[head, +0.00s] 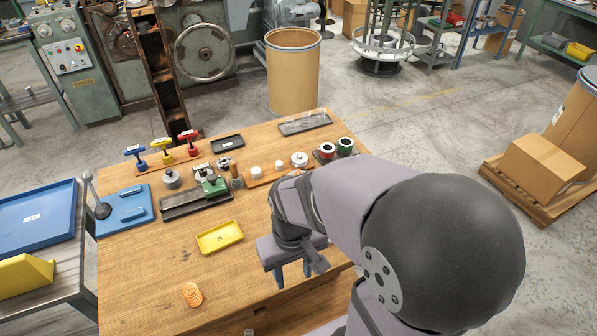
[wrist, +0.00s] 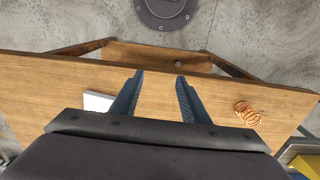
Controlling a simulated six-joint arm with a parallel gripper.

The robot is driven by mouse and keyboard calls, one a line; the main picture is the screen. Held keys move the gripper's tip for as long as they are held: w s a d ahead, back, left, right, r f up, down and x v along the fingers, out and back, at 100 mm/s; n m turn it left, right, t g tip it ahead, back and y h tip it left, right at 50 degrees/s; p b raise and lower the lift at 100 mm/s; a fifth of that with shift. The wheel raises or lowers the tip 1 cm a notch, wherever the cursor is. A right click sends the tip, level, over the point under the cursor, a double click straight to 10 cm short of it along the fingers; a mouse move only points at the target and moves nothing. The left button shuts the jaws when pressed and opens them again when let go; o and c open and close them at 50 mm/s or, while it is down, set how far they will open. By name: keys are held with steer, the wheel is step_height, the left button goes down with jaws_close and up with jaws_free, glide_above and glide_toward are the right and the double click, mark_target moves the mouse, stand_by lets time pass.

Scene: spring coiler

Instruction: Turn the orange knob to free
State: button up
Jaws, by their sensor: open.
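My gripper (head: 294,276) is over the right front part of the table, well to the right of the coil. In the wrist view my gripper (wrist: 160,76) has its two blue fingers apart, with nothing between them. My arm hides part of the table's right side in the head view.
A yellow tray (head: 219,237) lies mid-table. Blue (head: 134,151), yellow (head: 162,144) and red (head: 188,136) T-handled tools stand at the back left. A green-topped fixture (head: 213,184) and red and green spools (head: 345,146) stand farther back. The table's front left is mostly clear.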

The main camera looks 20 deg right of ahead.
steer(key=w+d+r+m+p, duration=0.1)
steer(key=w+d, duration=0.4)
steer(key=w, duration=0.5)
steer(key=w+d+r+m+p, duration=0.1)
steer(key=w+d+m, duration=0.2)
steer(key=w, duration=0.7)
steer(key=w+d+m+p, duration=0.1)
steer(key=w+d+m, duration=0.1)
steer(key=w+d, duration=0.5)
steer(key=shift+w+d+r+m+y, duration=0.1)
steer(key=shift+w+r+m+y, duration=0.1)
steer(key=shift+w, duration=0.75)
steer(key=shift+w+d+r+m+y, duration=0.1)
steer(key=shift+w+r+m, duration=0.1)
steer(key=shift+w, duration=0.7)
steer(key=shift+w+d+f, duration=0.1)
steer(key=shift+w+d, duration=0.25)
steer(key=shift+d, duration=0.1)
steer(key=shift+w+a+f+p, duration=0.1)
steer(key=shift+f+p, duration=0.65)
steer(key=shift+f, duration=1.1)
steer(key=shift+a+f+p, duration=0.1)
steer(key=shift+f+p, duration=0.6)
steer(key=shift+f, duration=1.15)
steer(key=shift+c, duration=0.2)
jaws_close()
